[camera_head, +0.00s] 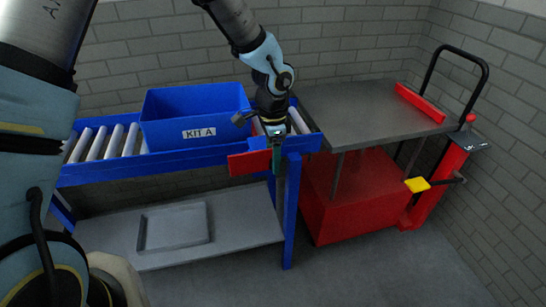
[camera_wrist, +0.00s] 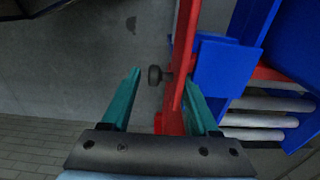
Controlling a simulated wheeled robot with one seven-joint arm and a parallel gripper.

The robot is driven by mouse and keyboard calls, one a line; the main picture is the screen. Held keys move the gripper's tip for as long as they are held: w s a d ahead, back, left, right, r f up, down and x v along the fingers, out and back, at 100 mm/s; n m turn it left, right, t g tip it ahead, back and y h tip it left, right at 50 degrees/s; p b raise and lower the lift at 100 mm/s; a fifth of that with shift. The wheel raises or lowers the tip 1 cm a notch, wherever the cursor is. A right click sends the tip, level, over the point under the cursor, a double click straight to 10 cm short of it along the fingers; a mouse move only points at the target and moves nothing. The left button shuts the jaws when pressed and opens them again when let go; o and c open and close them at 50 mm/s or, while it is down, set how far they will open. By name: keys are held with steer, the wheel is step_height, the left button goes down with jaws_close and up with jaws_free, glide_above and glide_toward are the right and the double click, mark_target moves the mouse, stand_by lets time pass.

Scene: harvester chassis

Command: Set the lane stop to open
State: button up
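The lane stop is a red plate (camera_head: 249,163) on the front side of the blue roller conveyor, near its right end. In the wrist view the red plate (camera_wrist: 181,70) is seen edge-on, with a dark round knob (camera_wrist: 155,75) sticking out to its left. My gripper (camera_head: 277,165) points down at the right end of the plate. In the wrist view my gripper (camera_wrist: 161,80) is open. The knob and plate edge lie between the teal fingers, the plate close beside the right finger. I cannot tell whether that finger touches it.
A blue bin (camera_head: 196,116) labelled KIT A sits on the rollers (camera_head: 100,143) left of my gripper. A grey tray (camera_head: 173,227) lies on the shelf below. A red lift cart with a grey top (camera_head: 370,115) stands close on the right. Open floor lies in front.

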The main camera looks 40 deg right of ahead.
jaws_close()
stand_by(1.2)
